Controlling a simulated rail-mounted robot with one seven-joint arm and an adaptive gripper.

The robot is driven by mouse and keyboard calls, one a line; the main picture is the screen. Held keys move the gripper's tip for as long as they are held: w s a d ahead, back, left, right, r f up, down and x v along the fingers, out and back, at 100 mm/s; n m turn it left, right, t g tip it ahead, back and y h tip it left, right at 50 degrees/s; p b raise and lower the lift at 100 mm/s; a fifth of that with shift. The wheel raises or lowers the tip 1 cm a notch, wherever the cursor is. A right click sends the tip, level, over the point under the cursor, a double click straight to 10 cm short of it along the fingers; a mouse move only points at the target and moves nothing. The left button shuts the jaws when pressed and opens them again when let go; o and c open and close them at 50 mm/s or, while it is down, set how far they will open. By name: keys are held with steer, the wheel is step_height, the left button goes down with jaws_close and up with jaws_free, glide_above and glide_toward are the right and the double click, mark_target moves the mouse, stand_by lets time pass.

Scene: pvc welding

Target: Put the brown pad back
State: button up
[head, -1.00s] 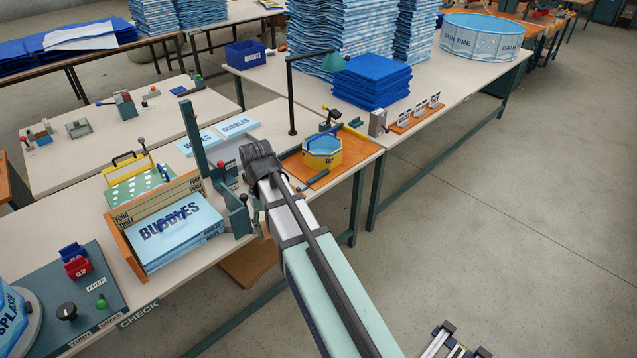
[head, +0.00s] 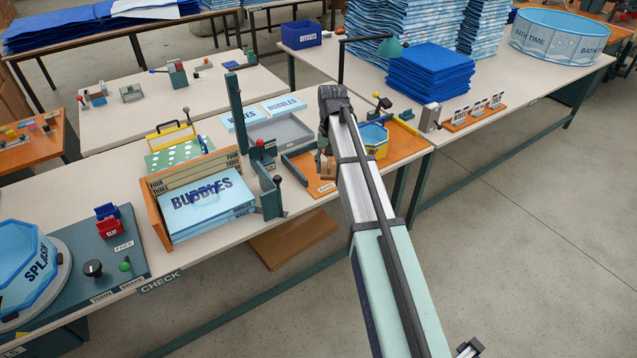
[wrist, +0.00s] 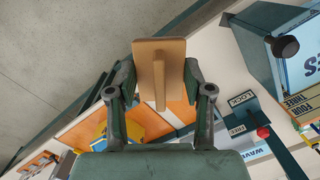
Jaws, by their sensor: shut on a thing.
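The brown pad (wrist: 172,52) is a flat tan plate with a raised rib, held between the two fingers of my gripper (wrist: 160,82) in the wrist view. In the head view, the pad (head: 327,166) shows small and partly hidden under the end of my arm. My gripper there (head: 326,148) is above the left part of the orange board (head: 405,147). The board has a small label at its front left edge. The height of the pad above the board is hard to tell.
A green upright post (head: 234,112) and a clamp with a red knob (head: 262,150) stand left. The wooden box of BUBBLES sheets (head: 205,205) is farther left.

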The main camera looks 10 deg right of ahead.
mark_target(317, 179)
steer(key=w+r+m+b, duration=0.1)
steer(key=w+r+m, duration=0.1)
steer(key=w+m, duration=1.2)
steer(key=w+f+n+p, duration=0.1)
steer(key=f, duration=0.5)
steer(key=w+f+n+p, duration=0.1)
steer(key=f+p, duration=0.1)
steer(key=f, duration=0.5)
steer(key=w+f+n+p, duration=0.1)
steer(key=f, duration=0.5)
steer(key=shift+w+a+f+y+p, duration=0.1)
steer(key=shift+a+f+y+p, duration=0.05)
steer(key=shift+f+y+p, duration=0.2)
steer(key=o, duration=1.1)
steer(key=r+b, duration=0.1)
steer(key=r, duration=0.3)
steer(key=d+r+b, duration=0.1)
steer(key=r, duration=0.3)
steer(key=r+b, duration=0.1)
steer(key=r, duration=0.3)
steer(key=shift+w+d+r+b, duration=0.1)
steer(key=shift+w+d+b, duration=0.05)
steer(key=shift+w+b, duration=0.2)
